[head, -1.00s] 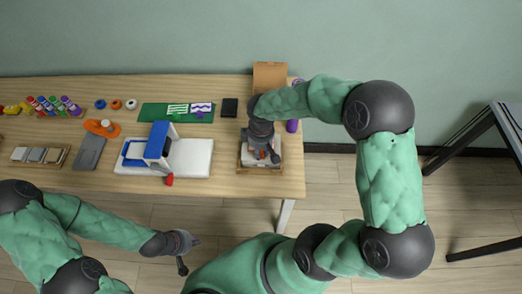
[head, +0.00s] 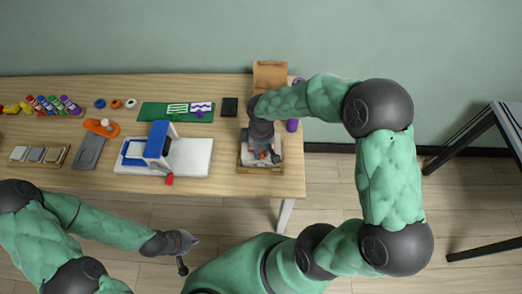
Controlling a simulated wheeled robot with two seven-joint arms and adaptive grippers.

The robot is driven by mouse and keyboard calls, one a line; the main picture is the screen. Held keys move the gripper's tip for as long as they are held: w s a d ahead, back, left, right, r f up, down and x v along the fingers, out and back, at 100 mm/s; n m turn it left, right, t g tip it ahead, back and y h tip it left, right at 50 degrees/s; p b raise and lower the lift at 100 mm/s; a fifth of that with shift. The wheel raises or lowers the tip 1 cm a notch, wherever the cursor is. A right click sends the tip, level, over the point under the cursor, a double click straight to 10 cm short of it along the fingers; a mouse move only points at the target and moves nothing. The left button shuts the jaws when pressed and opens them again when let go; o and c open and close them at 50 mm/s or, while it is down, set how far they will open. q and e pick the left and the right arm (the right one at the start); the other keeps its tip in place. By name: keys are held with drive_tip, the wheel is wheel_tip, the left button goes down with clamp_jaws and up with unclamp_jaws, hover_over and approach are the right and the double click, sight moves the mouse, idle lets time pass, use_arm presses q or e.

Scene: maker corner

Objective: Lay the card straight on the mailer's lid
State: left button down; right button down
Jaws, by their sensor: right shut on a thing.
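My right gripper (head: 268,157) points down over the mailer and is shut on what seems to be the card. A pale surface (head: 256,159) shows under the fingers; the gripper hides much of it, so I cannot tell its edges, its straightness, or whether it touches the mailer. My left gripper (head: 188,255) is open and empty in front of the table's front edge.
A blue and white press (head: 195,160) stands left of the mailer. A green mat (head: 150,112) with two patterned pieces and a black block (head: 229,106) lie behind. A purple bottle (head: 292,125) stands close to my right forearm. Bare wood lies between press and mailer.

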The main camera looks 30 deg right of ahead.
drive_tip(key=shift+f, duration=0.2)
drive_tip(key=c, duration=1.1)
unclamp_jaws()
drive_tip(key=shift+o, duration=0.2)
wheel_tip(320, 180, up, 12)
